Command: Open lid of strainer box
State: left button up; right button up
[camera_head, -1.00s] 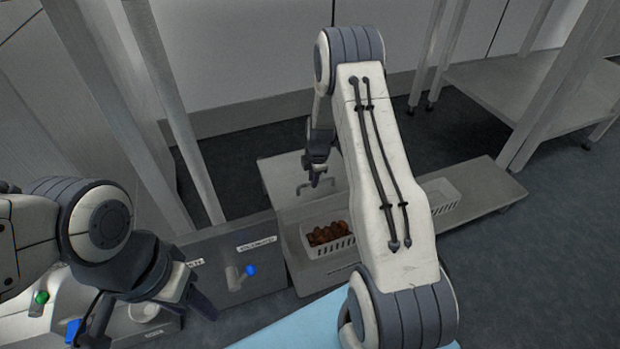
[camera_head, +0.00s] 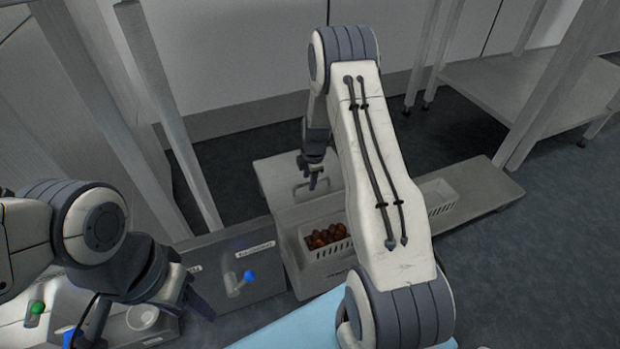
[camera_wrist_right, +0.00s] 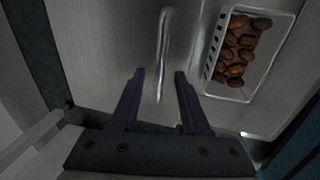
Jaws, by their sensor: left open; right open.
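A pale metal lid (camera_head: 272,181) with a thin bar handle (camera_wrist_right: 164,45) lies behind the basket of dates in the head view. My right gripper (camera_head: 312,182) hangs over this handle. In the right wrist view, the open fingers of this gripper (camera_wrist_right: 159,73) lie either side of the handle's line, with nothing held; whether they touch the lid is unclear. My left gripper (camera_head: 150,316) is open and empty at the lower left, away from the lid. The right arm hides part of the lid's right side.
A white basket (camera_head: 307,256) of brown dates sits in a metal tray in front of the lid. Another white basket (camera_head: 448,207) is further right. Metal boxes with a blue knob (camera_head: 249,276) and a green knob (camera_head: 38,307) stand left.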

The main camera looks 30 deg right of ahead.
notch_tip(320, 180, up, 10)
jog(key=s+p, duration=0.2)
jog(key=p, duration=0.2)
jog(key=shift+p, duration=0.4)
jog(key=shift+a, duration=0.1)
